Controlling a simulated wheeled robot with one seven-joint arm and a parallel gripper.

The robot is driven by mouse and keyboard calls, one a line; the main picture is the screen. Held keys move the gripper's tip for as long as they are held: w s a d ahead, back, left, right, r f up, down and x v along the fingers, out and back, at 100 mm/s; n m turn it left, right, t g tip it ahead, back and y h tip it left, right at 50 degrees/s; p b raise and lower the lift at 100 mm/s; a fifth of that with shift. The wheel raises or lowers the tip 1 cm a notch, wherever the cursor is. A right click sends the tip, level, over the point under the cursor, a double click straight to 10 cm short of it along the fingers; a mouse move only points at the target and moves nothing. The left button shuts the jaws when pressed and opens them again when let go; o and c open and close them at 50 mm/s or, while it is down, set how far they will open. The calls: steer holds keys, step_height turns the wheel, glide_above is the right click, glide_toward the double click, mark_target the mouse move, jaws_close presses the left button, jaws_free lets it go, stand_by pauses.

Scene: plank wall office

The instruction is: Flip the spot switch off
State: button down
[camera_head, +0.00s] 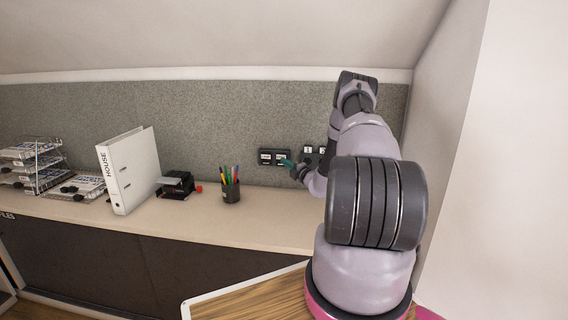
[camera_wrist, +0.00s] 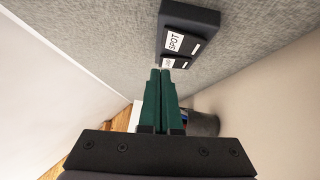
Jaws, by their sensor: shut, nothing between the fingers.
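The dark switch panel (camera_head: 265,161) is on the grey wall panel in the head view, with two white labels. A second label (camera_wrist: 167,62) sits nearer my fingers and is too small to read. My gripper (camera_wrist: 160,73) has its green fingers together and empty, the tips just below this second label. In the head view my gripper (camera_head: 287,163) is at the panel's right end. I cannot tell whether it touches the panel.
A pen cup (camera_head: 231,192) stands on the desk (camera_head: 200,221), left of my gripper. A black device (camera_head: 177,184), a white HOUSE binder (camera_head: 129,172) and paper trays (camera_head: 35,165) are further left. A wall closes the right.

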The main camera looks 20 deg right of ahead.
steer(key=v, duration=0.9)
steer(key=shift+r, duration=0.75)
steer(key=shift+d, duration=0.1)
steer(key=shift+w, duration=0.1)
